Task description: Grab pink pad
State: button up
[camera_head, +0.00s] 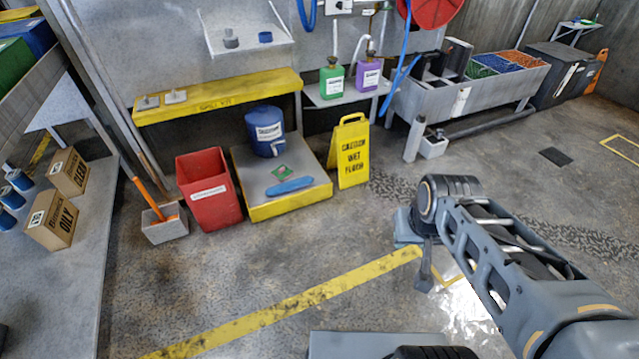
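I cannot make out a pink pad anywhere in this view. My arm reaches in from the lower right, and my gripper (424,270) hangs at its end over the floor, right of the yellow floor line. Only part of it shows below the dark joint, so I cannot tell whether it is open or shut. I see nothing clearly held in it. Two small pale pads or plates (175,96) lie on the left end of the yellow shelf (235,98), far from my gripper.
A yellow-edged platform (310,196) carries a blue drum (265,132) and a blue object (289,186). A red bin (209,190) and a yellow wet-floor sign (350,152) flank it. A bench with boxes (52,222) stands left. The middle floor is clear.

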aim_at(282, 173)
jog(key=z, duration=0.75)
jog(key=i, duration=0.4)
jog(key=u, duration=0.6)
jog(key=i, duration=1.25)
jog(key=u, duration=1.75)
jog(key=i, duration=0.8)
jog(key=u, duration=0.65)
jog(key=i, duration=0.35)
